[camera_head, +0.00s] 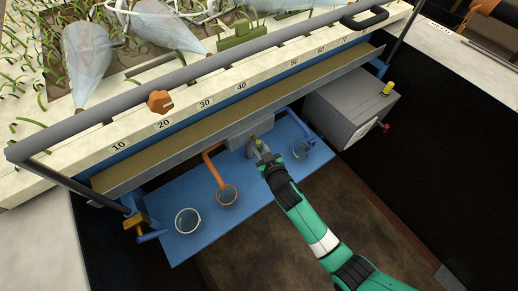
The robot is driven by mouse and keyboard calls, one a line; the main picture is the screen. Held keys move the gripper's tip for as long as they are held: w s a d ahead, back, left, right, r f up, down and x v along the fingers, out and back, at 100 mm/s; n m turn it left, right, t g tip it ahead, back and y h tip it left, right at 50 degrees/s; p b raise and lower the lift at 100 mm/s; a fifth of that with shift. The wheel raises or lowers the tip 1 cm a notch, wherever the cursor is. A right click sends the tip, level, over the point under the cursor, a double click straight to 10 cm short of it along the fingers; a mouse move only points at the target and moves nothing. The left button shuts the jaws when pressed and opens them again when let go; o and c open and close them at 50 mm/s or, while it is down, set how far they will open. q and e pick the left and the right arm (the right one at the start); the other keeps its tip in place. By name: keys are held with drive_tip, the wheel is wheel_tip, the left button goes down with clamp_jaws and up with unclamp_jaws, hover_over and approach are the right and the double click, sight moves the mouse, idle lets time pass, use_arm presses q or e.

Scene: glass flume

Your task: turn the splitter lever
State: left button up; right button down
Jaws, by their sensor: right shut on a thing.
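The splitter (250,130) is a grey box under the middle of the flume's trough. My right gripper (259,148) is at the front of the splitter, shut on a small piece there that I take to be the lever. The gripper hides most of the lever, so its angle cannot be told. My left gripper is not in view.
Clear cups stand on the blue shelf (180,190): one at left (188,220), one under the orange pipe (227,195), one at right (301,149). A grey rail (200,82) runs above.

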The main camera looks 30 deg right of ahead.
drive_tip(key=n+h+b, duration=0.1)
drive_tip(key=b, duration=0.1)
drive_tip(key=d+n+b, duration=0.1)
drive_tip(key=shift+f+t+h+b, duration=0.1)
drive_tip(key=shift+t+h+b, duration=0.2)
drive_tip(key=shift+h+b, duration=0.1)
drive_tip(key=shift+d+r+n+t+h+b, duration=0.2)
drive_tip(key=shift+r+n+t+h+b, duration=0.15)
drive_tip(key=shift+n+b, duration=0.6)
drive_tip(key=c, duration=0.7)
unclamp_jaws()
drive_tip(key=shift+c, duration=0.2)
